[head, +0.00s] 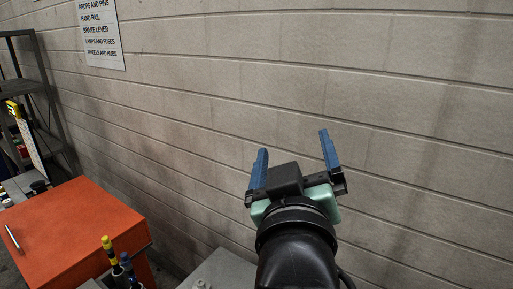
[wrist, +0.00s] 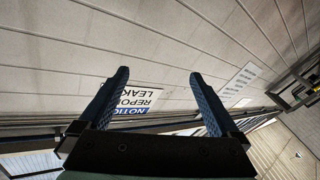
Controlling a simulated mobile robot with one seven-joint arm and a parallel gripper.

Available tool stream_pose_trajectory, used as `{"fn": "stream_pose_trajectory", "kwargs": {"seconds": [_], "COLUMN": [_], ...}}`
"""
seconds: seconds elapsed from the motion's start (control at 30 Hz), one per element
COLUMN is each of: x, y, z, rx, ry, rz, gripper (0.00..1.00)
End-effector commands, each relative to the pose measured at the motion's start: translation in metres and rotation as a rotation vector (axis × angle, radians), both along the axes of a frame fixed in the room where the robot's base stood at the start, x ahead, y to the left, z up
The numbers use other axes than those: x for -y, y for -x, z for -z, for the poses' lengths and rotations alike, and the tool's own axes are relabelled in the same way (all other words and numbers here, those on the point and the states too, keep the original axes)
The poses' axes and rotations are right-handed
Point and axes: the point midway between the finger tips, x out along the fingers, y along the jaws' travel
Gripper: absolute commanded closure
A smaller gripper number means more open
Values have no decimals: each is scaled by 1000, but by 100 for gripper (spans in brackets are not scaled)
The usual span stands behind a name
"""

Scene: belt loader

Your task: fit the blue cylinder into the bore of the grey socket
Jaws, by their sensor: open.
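My gripper (head: 294,145) is raised in front of the block wall, with its two blue fingers spread apart and nothing between them. The same fingers show in the wrist view (wrist: 159,75), also empty, against the wall. I cannot make out the blue cylinder or the grey socket in either view. A grey surface (head: 222,272) shows at the bottom of the head view, partly hidden by my arm. A small pale object (head: 199,284) at its edge is too cut off to identify.
An orange-topped cabinet (head: 75,230) stands at the lower left, with a thin rod (head: 12,238) on it. Yellow-and-dark handles (head: 108,245) stand upright beside it. A dark shelf rack (head: 40,90) is at far left. The wall (head: 400,100) is behind my gripper.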

Motion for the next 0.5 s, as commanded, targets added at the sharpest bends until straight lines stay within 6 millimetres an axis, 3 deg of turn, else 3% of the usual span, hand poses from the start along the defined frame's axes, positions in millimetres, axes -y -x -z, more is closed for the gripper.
{"fn": "stream_pose_trajectory", "kwargs": {"seconds": [0.03, 0.1, 0.2, 0.33, 0.5], "x": [-12, -25, -40, -49, -52], "y": [16, 42, 80, 114, 126], "z": [-46, -98, -150, -185, -195], "rx": [152, 339, 544, 695, 743], "ry": [-54, -134, -223, -291, -314], "rz": [-32, -86, -167, -243, -271], "gripper": [2, 2, 2, 2, 2]}}
